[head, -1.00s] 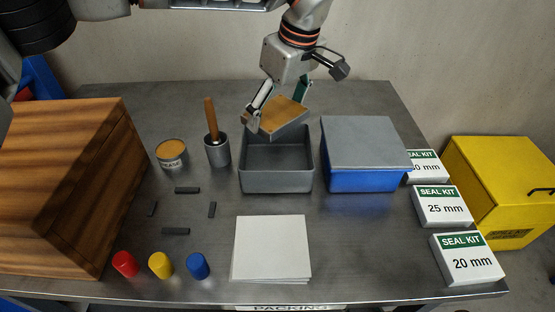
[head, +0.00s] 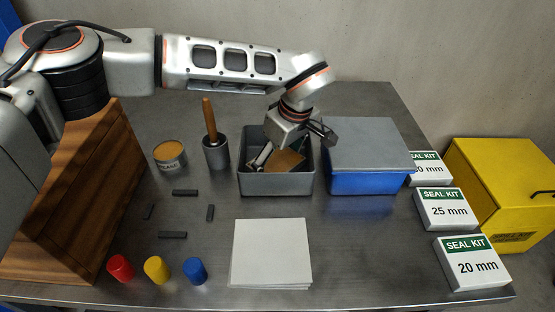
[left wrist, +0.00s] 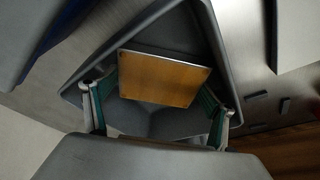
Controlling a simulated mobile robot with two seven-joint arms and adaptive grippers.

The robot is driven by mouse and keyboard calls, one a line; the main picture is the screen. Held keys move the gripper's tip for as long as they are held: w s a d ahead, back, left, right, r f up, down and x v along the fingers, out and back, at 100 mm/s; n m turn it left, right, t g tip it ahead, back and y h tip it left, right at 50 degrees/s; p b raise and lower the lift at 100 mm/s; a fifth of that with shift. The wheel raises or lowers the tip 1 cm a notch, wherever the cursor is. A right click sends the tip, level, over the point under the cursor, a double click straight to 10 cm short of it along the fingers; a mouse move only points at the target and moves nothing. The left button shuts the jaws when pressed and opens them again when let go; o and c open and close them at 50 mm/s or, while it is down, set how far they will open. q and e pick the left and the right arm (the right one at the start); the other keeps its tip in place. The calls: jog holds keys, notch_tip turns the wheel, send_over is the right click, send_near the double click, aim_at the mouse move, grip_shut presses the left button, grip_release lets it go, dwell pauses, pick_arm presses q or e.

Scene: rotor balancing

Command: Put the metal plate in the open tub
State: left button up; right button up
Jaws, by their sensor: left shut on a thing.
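The metal plate (head: 287,161) looks tan-orange on its face. It also shows in the left wrist view (left wrist: 160,80), between the two fingers. My left gripper (head: 275,158) is shut on it and holds it tilted, down inside the open grey tub (head: 275,184). I cannot tell whether the plate touches the tub's floor. In the left wrist view, the tub's walls surround the plate and the fingers (left wrist: 158,112). My right gripper is not in view.
A blue tub with a grey lid (head: 370,165) stands close on the right. A grey pot with a wooden-handled tool (head: 216,152) and a grease tin (head: 170,155) stand left. White sheets (head: 271,252) lie in front. A wooden block (head: 75,200) fills the left side.

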aim_at(287, 169)
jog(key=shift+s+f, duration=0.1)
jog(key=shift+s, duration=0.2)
pick_arm(q)
jog(key=o, duration=1.4)
jog(key=shift+f, duration=0.15)
jog(key=shift+r, duration=0.45)
jog(key=p+v, duration=0.1)
jog(key=v, duration=1)
jog(key=shift+s+d+r, duration=0.1)
jog(key=shift+s+r, duration=0.1)
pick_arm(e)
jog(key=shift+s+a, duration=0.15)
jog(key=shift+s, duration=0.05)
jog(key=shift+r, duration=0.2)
